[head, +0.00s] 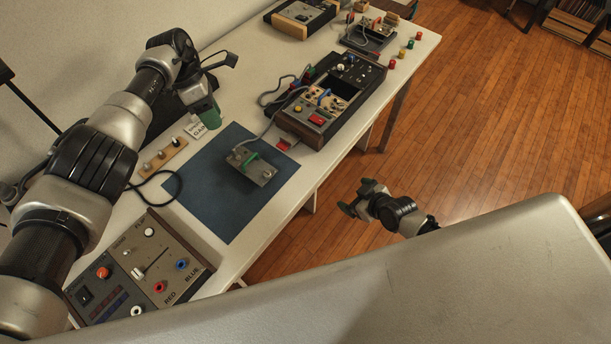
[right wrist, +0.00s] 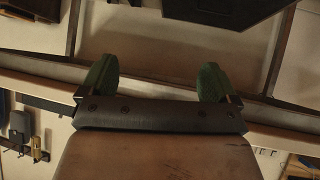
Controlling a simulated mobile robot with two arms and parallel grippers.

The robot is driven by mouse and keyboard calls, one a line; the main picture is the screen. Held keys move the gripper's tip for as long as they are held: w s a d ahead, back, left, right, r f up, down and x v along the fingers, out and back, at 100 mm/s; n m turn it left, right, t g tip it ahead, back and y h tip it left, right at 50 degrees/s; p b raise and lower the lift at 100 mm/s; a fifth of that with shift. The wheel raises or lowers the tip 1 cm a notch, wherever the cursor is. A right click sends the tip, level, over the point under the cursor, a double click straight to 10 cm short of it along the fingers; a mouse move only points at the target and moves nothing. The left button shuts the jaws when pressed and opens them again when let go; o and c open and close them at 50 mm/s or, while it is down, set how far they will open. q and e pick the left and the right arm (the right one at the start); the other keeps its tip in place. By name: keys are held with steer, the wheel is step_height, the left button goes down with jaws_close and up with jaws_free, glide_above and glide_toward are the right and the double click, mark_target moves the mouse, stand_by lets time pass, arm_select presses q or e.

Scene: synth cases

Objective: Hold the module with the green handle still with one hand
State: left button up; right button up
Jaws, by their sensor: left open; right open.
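The module with the green handle (head: 264,174) is a small grey plate with a green grip and knobs. It lies on the dark blue mat (head: 215,205) in the head view, with a grey cable running from it toward the rack. My left gripper (head: 222,88) is open above the back of the table, beyond the module and apart from it. My right gripper (head: 357,197) is open over the floor, right of the table's edge and away from the module. In the right wrist view its green fingertips (right wrist: 156,79) stand wide apart with nothing between them.
A dark rack with modules (head: 317,140) stands behind the mat. A control box (head: 180,255) with RED and BLUE sockets is at the near left. A wooden strip with knobs (head: 158,160) and a small sign (head: 195,131) lie left of the mat. The mat around the module is clear.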

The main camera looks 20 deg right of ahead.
steer(key=w+a+r, duration=0.1)
steer(key=r, duration=0.2)
steer(key=w+a+r+n+y, duration=0.1)
steer(key=r, duration=0.2)
steer(key=w+a+r+n+t+y, duration=0.1)
steer(key=r, duration=0.2)
steer(key=shift+w+a+r, duration=0.15)
steer(key=shift+a+r, duration=0.15)
steer(key=shift+r, duration=0.05)
steer(key=n+g+y, duration=0.2)
steer(key=y, duration=0.3)
glide_toward(271, 174)
steer(key=shift+w+a+r, duration=0.1)
steer(key=shift+a, duration=0.3)
steer(key=x, duration=1)
steer(key=shift+w+f, duration=0.2)
steer(key=c, duration=0.9)
